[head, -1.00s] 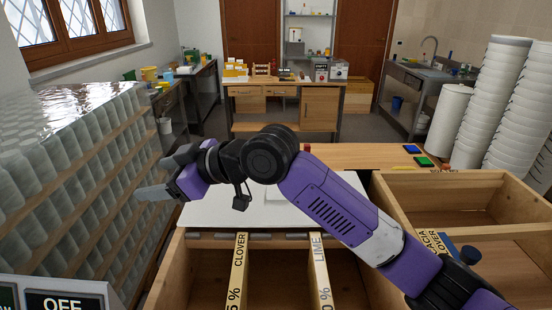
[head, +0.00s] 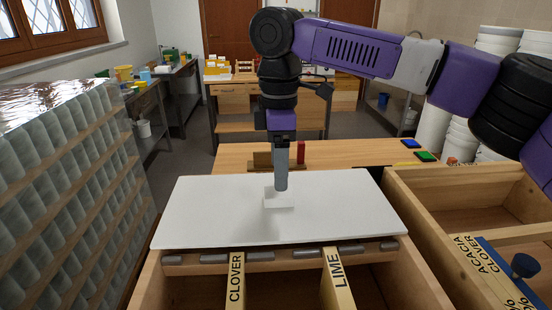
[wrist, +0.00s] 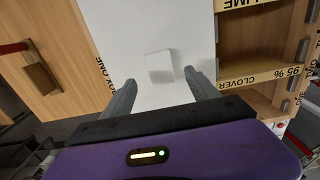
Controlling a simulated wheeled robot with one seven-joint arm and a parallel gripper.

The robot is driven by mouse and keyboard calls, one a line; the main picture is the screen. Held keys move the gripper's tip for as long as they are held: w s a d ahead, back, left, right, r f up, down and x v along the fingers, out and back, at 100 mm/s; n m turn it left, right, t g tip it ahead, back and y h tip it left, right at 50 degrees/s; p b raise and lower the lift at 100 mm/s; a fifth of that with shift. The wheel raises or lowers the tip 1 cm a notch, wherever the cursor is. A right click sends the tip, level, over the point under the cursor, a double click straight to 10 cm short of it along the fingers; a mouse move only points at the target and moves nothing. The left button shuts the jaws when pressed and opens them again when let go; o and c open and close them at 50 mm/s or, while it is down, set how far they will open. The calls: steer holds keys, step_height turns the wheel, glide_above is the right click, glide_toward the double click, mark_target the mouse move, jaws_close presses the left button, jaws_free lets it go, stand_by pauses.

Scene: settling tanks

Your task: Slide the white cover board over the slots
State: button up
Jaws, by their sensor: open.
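The white cover board (head: 210,212) lies flat at the back of the wooden slot box, behind the front slots. A small white block handle (head: 279,201) stands up from its middle. My gripper (head: 281,186) points straight down just above the handle, with its fingers overlapping in the head view. In the wrist view the board (wrist: 180,20) runs up the middle, and the handle (wrist: 159,65) lies ahead of and between my open fingers (wrist: 158,84). Front slots labelled CLOVER (head: 236,278) and LIME (head: 338,280) are uncovered.
Several grey rollers (head: 297,253) line the rail at the board's front edge. Jar racks (head: 75,170) stand left. A red block (head: 301,152) sits on the table behind.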

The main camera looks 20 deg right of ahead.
steer(key=shift+f, duration=3.05)
steer(key=shift+a, duration=0.1)
jaws_close()
steer(key=s+a+p, duration=0.2)
steer(key=s+a, duration=0.1)
steer(key=s, duration=0.8)
steer(key=s+a+p, duration=0.3)
steer(key=s+a, duration=0.1)
steer(key=s, duration=0.7)
steer(key=shift+r+p, duration=0.1)
steer(key=shift+p, duration=0.5)
jaws_free()
